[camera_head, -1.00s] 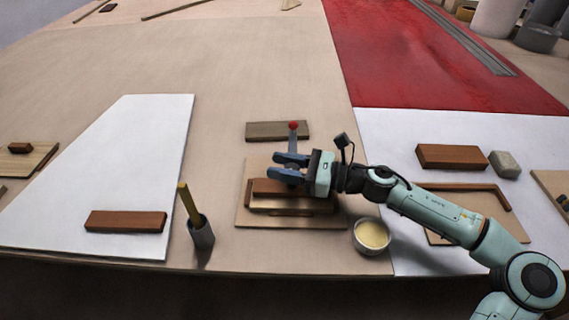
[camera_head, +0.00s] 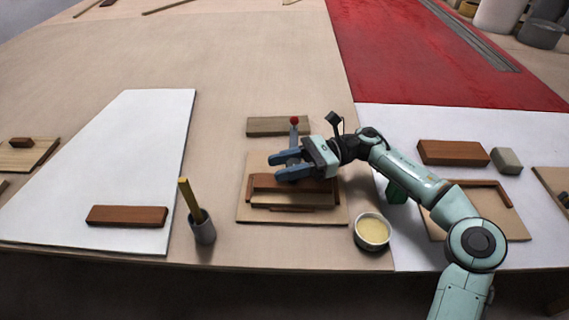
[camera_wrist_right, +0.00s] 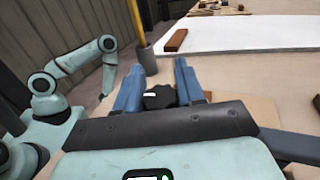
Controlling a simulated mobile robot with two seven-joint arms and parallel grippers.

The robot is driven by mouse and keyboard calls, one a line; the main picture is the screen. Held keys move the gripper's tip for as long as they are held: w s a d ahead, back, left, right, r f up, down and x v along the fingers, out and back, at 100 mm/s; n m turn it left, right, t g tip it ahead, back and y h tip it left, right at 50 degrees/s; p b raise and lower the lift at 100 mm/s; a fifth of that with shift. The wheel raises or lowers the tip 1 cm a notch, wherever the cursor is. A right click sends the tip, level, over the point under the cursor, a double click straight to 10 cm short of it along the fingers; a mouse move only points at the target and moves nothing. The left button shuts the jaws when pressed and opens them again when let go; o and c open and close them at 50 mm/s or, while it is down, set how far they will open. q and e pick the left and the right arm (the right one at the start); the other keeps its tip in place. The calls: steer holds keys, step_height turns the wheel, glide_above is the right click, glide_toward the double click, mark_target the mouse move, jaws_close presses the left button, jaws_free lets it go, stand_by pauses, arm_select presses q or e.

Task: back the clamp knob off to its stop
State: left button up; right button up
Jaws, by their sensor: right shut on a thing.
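The clamp fixture sits on a wooden board (camera_head: 244,214) near the front edge of the bench, with brown wooden blocks (camera_head: 322,186) on it. A grey upright post with a red ball top (camera_head: 295,120) stands behind my right gripper. That gripper (camera_head: 276,167) has blue fingers pointing left over the fixture. In the right wrist view, the dark lobed clamp knob (camera_wrist_right: 158,97) with a white mark lies between the blue fingers (camera_wrist_right: 159,72), which are shut on it. In the head view the fingers hide the knob. My left gripper does not show.
A grey cup (camera_head: 203,231) with a yellow-handled tool stands left of the board. A bowl of pale paste (camera_head: 372,232) stands close on its right, under my arm. A brown block (camera_head: 127,217) lies on the white sheet (camera_head: 120,150). The bench behind the fixture is mostly clear.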

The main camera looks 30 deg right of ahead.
steer(key=shift+f, duration=0.35)
steer(key=o, duration=0.9)
steer(key=shift+o, duration=0.2)
steer(key=shift+r, duration=0.1)
arm_select(q)
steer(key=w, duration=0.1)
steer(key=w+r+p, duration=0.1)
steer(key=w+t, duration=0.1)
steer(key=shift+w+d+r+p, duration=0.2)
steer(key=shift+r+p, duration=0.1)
steer(key=shift+p, duration=0.1)
arm_select(e)
steer(key=d, duration=0.4)
steer(key=s+d, duration=0.1)
steer(key=d, duration=0.3)
steer(key=s+d, duration=0.1)
steer(key=d, duration=0.4)
steer(key=shift+s+d, duration=0.1)
